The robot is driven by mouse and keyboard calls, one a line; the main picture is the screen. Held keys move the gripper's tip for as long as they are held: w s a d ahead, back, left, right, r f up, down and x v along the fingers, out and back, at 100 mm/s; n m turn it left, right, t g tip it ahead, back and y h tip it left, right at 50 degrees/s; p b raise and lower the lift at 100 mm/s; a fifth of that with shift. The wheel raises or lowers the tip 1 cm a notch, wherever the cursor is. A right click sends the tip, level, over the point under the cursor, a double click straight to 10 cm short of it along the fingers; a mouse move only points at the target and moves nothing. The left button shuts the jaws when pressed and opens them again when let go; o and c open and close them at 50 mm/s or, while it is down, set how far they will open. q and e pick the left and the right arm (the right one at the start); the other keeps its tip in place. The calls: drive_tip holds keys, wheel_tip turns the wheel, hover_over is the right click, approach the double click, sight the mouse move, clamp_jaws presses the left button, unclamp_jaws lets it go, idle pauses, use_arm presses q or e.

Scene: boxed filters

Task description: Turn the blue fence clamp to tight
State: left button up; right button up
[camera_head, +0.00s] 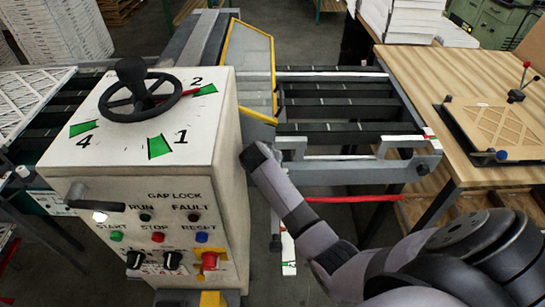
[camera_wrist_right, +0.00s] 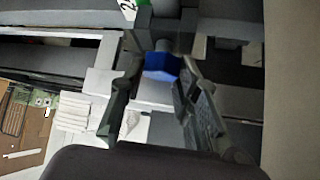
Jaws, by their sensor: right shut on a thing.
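The blue fence clamp (camera_wrist_right: 161,65) shows in the right wrist view as a small blue piece between my fingers, below a dark grey upright part. My right gripper (camera_wrist_right: 160,48) is shut on it, with one dark finger on each side. The fingers hide much of the clamp, so I cannot tell its turn angle. In the head view my right arm reaches in from the lower right to the white control cabinet's (camera_head: 200,150) right side. The gripper and clamp are hidden behind the cabinet there. My left gripper is in neither view.
The cabinet carries a black handwheel (camera_head: 140,97), green numbered marks, buttons and a lever (camera_head: 95,205). A yellow-framed guard (camera_head: 248,68) and a slatted conveyor (camera_head: 345,108) lie behind it. A wooden table (camera_head: 445,85) with a filter fixture (camera_head: 495,128) stands at the right.

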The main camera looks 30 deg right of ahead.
drive_tip(key=o, duration=0.9)
